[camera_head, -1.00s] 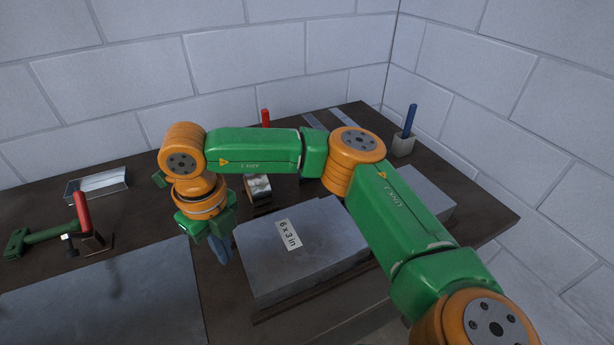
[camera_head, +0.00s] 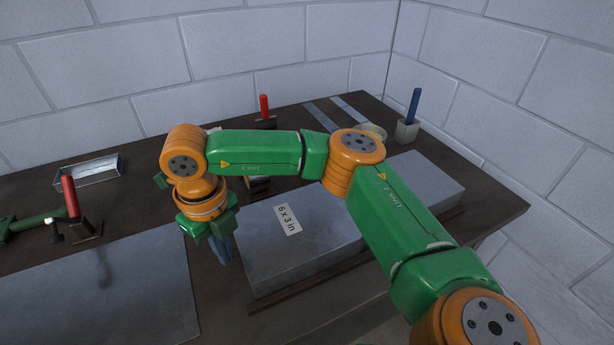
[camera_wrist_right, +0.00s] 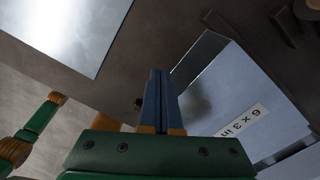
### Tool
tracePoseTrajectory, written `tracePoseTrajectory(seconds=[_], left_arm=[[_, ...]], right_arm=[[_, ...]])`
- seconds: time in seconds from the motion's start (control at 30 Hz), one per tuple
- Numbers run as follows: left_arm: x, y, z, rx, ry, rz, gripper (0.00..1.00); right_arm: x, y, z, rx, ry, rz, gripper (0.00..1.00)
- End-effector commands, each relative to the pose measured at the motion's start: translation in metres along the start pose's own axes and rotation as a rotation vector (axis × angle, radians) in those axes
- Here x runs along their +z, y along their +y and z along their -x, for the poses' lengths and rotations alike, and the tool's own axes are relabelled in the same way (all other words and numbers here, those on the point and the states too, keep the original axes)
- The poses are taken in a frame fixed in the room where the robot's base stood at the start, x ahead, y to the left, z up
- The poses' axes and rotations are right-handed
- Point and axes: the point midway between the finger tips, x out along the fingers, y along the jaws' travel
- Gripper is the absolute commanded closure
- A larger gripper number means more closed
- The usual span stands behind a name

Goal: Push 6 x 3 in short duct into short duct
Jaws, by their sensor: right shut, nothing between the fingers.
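The 6 x 3 in short duct (camera_head: 275,251) is a grey metal box with a white label, lying on the table. Another grey duct section (camera_head: 435,178) shows to its right, behind my right arm. The arm hides where the two meet, so I cannot tell whether they are joined. My right gripper (camera_head: 223,251), blue-fingered, is shut and empty, pointing down beside the left end of the labelled duct. In the right wrist view the shut fingers (camera_wrist_right: 160,98) are beside the labelled duct (camera_wrist_right: 222,85); contact is unclear. My left gripper is not in view.
A flat metal sheet (camera_head: 105,285) covers the front left. A red-handled tool (camera_head: 70,197), a green tool (camera_head: 25,225) and a metal tray (camera_head: 87,172) are at left. A blue-handled tool (camera_head: 414,103) stands in a grey holder at the back right, near the walls.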

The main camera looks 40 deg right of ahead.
Motion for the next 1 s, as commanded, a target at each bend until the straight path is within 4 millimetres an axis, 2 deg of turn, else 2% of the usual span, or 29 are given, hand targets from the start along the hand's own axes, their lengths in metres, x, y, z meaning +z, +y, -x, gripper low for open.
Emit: tracePoseTrajectory(seconds=[1.0], left_arm=[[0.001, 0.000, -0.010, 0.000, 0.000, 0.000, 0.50]], right_arm=[[-0.020, -0.035, 0.001, 0.000, 0.001, -0.001, 1.00]])
